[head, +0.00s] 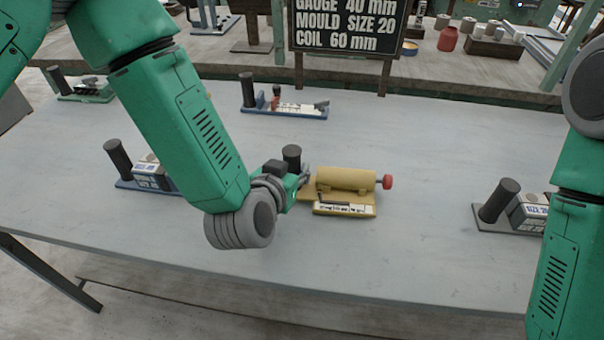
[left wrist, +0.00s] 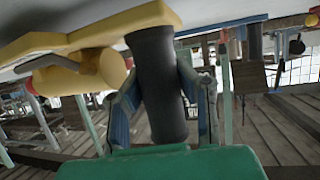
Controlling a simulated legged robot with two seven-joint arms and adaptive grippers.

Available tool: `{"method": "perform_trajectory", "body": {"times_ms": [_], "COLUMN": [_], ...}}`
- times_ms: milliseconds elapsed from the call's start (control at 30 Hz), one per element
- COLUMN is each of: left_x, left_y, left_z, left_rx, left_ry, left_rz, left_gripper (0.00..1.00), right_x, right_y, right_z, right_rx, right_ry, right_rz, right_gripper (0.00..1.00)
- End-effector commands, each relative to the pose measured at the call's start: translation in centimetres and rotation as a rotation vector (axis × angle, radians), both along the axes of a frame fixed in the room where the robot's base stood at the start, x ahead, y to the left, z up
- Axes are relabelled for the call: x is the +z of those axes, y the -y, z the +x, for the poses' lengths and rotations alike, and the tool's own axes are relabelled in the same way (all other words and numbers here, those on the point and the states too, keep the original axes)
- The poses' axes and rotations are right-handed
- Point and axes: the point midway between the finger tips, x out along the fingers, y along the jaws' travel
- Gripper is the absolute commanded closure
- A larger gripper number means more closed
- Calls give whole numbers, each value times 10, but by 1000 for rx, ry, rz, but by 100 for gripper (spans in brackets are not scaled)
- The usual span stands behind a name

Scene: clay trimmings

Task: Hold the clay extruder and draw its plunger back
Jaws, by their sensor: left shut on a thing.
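The clay extruder is a yellow barrel (head: 346,179) on a yellow base with a white label, lying on the grey table in the middle of the head view. Its red plunger knob (head: 387,182) stands at the right end, a short way off the barrel. A black upright handle (head: 291,154) rises from the left end of its base. My left gripper (head: 299,180) is shut on this handle. In the left wrist view the handle (left wrist: 157,80) stands between my blue-grey fingers, and the yellow barrel (left wrist: 85,78) shows beside it. My right gripper is out of view.
Similar tools with black handles stand around: one (head: 500,205) at right, one (head: 150,172) at left behind my arm, one (head: 290,108) at the back. A dark sign (head: 345,25) stands behind.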

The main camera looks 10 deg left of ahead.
Motion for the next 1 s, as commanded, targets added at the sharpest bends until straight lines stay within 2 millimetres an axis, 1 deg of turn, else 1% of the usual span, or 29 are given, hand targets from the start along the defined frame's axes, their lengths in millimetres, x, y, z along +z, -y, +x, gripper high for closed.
{"method": "perform_trajectory", "body": {"times_ms": [33,200,333,433,567,1000], "left_x": [15,50,71,80,80,54], "left_y": [1,0,1,1,0,0], "left_z": [1,1,1,1,1,1], "left_rx": [-1,-1,-1,-1,-1,-1], "left_ry": [7,9,8,6,4,4], "left_rz": [-3,-2,-3,-3,-2,-1], "left_gripper": [100,100,100,100,100,100], "right_x": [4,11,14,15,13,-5], "right_y": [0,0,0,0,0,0], "right_z": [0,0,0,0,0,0], "right_rx": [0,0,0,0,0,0], "right_ry": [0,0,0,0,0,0], "right_rz": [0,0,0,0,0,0], "right_gripper": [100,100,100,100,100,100]}}
